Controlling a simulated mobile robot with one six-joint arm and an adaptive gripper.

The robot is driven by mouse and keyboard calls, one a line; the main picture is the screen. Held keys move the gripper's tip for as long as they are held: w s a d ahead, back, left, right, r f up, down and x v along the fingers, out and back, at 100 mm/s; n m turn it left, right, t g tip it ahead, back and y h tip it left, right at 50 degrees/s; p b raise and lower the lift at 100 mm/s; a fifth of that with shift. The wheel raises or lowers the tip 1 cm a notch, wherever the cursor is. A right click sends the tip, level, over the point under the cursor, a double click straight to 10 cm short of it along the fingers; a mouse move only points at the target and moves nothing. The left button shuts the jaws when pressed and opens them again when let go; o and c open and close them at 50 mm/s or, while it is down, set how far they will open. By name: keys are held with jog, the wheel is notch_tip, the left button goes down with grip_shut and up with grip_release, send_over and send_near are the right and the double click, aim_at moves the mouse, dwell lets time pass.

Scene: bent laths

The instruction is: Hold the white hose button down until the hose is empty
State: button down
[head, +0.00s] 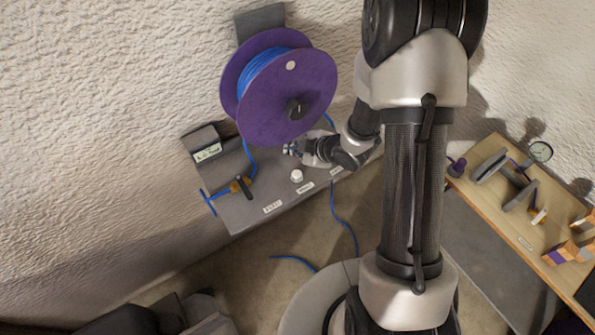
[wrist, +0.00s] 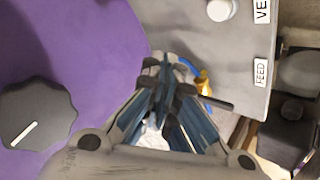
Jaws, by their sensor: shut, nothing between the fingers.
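The white button (head: 296,176) stands on the grey bench top, beside a small white label. It also shows at the top edge of the wrist view (wrist: 221,9), beside a label starting "VE". My gripper (head: 290,148) is shut and empty. It is beside the button, apart from it, near the lower edge of the purple reel (head: 305,85). In the wrist view the closed fingertips (wrist: 166,72) point over the grey bench. Blue hose (head: 258,70) is wound on the reel. A blue length runs down to a brass valve (head: 241,186) with a black lever.
A small box with a lit display (head: 207,153) stands at the bench's left. The reel's black knob (wrist: 38,113) is close to my gripper. Blue hose (head: 343,222) hangs to the floor. A wooden table (head: 490,205) with a gauge (head: 540,151) and several parts stands at the right.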

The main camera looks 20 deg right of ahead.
aim_at(295, 176)
jog(key=shift+f, duration=0.1)
dwell(0.3)
notch_tip(295, 176, down, 9)
jog(key=b, duration=0.7)
dwell(1.2)
jog(key=shift+f+b, duration=0.25)
jog(key=shift+b, duration=0.4)
jog(key=shift+f+b, duration=0.5)
jog(key=shift+f, duration=0.05)
dwell(2.8)
jog(key=shift+r, duration=0.1)
jog(key=shift+r+p, duration=0.7)
jog(key=shift+r, duration=0.15)
